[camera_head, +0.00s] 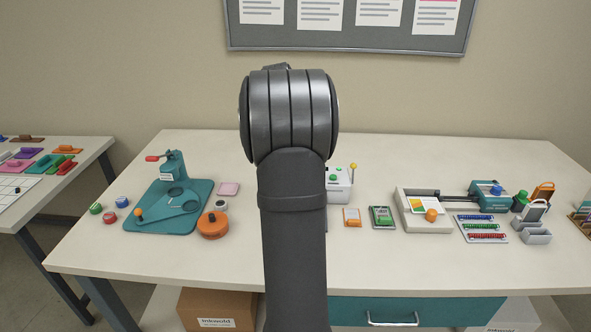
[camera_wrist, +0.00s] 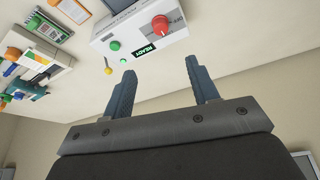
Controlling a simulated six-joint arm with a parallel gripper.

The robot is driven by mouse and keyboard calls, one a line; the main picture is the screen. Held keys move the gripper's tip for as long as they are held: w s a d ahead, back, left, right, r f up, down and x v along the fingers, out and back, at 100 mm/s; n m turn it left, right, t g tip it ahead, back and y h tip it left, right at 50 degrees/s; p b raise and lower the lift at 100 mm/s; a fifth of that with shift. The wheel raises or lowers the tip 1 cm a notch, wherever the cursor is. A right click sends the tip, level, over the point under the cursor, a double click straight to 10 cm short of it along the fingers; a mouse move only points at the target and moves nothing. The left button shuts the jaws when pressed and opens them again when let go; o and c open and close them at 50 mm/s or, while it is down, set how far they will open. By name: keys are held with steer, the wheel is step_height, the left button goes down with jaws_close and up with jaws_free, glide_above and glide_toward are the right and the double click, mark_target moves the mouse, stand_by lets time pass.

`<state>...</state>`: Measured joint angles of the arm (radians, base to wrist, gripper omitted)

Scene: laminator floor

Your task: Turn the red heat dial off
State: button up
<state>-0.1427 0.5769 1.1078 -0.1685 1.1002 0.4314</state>
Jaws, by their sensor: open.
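The red heat dial (camera_wrist: 160,25) is on the front panel of a white machine (camera_wrist: 115,38), at the top of the wrist view. Small print lies beside the dial, but I cannot read its setting. A dark READY label (camera_wrist: 145,49) and green buttons (camera_wrist: 115,45) are on the same panel. My gripper (camera_wrist: 160,66) is open and empty, its two blue-grey fingers apart below the dial in the picture and not touching it. In the head view my arm hides the dial, my gripper and most of the machine (camera_head: 341,192).
A yellow-tipped lever (camera_wrist: 108,70) sticks out beside the panel. A teal press (camera_head: 165,205) and an orange round container (camera_head: 212,225) are on the left.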

steer(key=x, duration=1.7)
steer(key=shift+w+a+f, duration=0.1)
steer(key=shift+w+f, duration=0.05)
steer(key=shift+w, duration=0.05)
steer(key=c, duration=1)
